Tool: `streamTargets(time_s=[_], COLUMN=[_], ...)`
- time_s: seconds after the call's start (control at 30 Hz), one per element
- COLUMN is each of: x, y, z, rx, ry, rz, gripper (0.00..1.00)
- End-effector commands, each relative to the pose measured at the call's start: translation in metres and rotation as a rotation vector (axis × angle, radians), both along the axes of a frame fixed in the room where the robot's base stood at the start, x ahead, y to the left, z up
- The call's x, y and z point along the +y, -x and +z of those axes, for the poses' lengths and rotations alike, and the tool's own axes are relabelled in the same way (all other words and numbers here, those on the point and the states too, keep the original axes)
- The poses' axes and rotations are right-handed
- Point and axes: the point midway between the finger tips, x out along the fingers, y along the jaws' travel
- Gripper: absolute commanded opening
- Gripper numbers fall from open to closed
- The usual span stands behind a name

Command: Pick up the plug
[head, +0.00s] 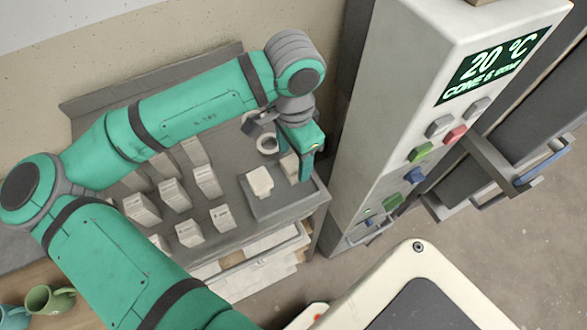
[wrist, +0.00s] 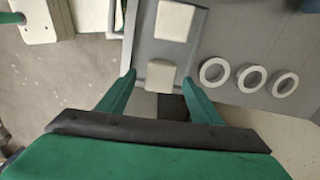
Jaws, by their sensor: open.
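Two small off-white blocks sit in a shallow grey tray (head: 268,211) at the right end of the grey table; they look like plugs. The nearer plug (head: 260,181) shows whole in the head view; the other plug (head: 289,166) is partly hidden by my gripper (head: 303,172). In the wrist view, one plug (wrist: 161,75) lies between the open fingertips of my gripper (wrist: 158,80), with space on both sides. The other plug (wrist: 174,21) is farther up in the tray (wrist: 143,40). My gripper points down and is empty.
Three white rings (wrist: 251,78) lie beside the tray; one ring (head: 267,144) shows in the head view. Several pale labelled blocks (head: 173,194) stand in rows on the table's left. A tall kiln panel (head: 400,130) with buttons and handles rises close on the right.

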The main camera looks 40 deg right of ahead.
Motion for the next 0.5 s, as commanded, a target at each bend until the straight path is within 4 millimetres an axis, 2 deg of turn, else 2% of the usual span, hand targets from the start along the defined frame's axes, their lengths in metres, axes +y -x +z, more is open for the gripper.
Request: streamTargets(time_s=[0.2,0.5], x=[0.001,0.001], y=[-0.001,-0.001], z=[-0.026,-0.030], rx=[0.000,0.000], ry=[0.001,0.001], rz=[0.004,0.003], gripper=[0.59,0.59])
